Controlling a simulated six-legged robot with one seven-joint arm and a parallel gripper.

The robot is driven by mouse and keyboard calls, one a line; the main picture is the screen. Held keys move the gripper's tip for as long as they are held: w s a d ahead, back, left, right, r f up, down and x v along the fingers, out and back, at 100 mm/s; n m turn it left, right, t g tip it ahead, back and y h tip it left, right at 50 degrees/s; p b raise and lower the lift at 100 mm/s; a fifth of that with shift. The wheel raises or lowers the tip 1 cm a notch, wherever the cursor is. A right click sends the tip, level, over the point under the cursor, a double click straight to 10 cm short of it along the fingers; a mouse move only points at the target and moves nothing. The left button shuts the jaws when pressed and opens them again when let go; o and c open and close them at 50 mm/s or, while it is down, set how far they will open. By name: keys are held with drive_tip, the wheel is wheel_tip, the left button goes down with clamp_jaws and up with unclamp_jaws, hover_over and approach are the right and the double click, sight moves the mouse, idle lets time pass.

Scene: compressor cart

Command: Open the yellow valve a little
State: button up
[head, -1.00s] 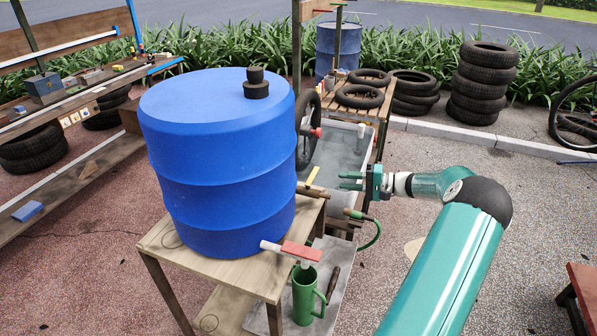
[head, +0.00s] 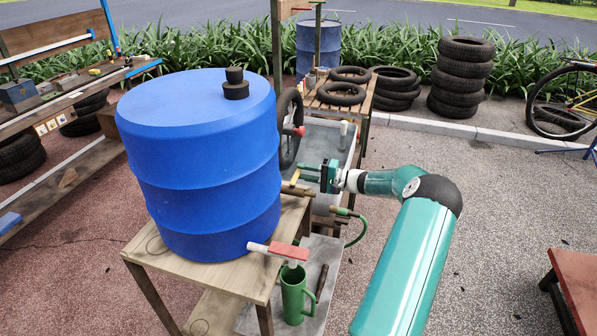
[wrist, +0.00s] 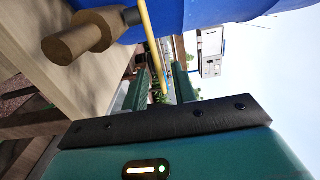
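The yellow valve lever (head: 294,178) is a thin bar at the brown tap (head: 298,191) on the right side of the blue drum (head: 200,165). My gripper (head: 305,174) is open, with its green fingertips close to the lever. In the wrist view, the yellow lever (wrist: 150,40) runs down from the top, and its far end appears in the gap between the fingers (wrist: 162,88). I cannot tell whether it touches either finger. The brown tap (wrist: 80,38) shows at upper left there.
A red-handled tap (head: 285,250) sits low on the drum above a green mug (head: 295,295). A green hose (head: 357,230) hangs below my gripper. A wooden stand (head: 225,275) carries the drum. Tyres (head: 465,78) are stacked behind; the paving at right is mostly open.

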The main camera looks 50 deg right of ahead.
drive_tip(key=shift+x, duration=1.2)
drive_tip(key=shift+c, duration=0.5)
clamp_jaws()
drive_tip(key=shift+s+d+m+t+h, duration=0.1)
drive_tip(key=shift+s+m+t+h, duration=0.2)
drive_tip(key=shift+m+h, duration=0.4)
drive_tip(key=shift+s+d+m+t+h, duration=0.1)
drive_tip(key=shift+s+m+t+h, duration=0.2)
drive_tip(key=shift+h, duration=0.6)
drive_tip(key=shift+s+d+m+t+h, duration=0.1)
drive_tip(key=shift+s+m+t+h, duration=0.15)
drive_tip(key=shift+m+h, duration=0.45)
drive_tip(key=shift+o, duration=0.5)
unclamp_jaws()
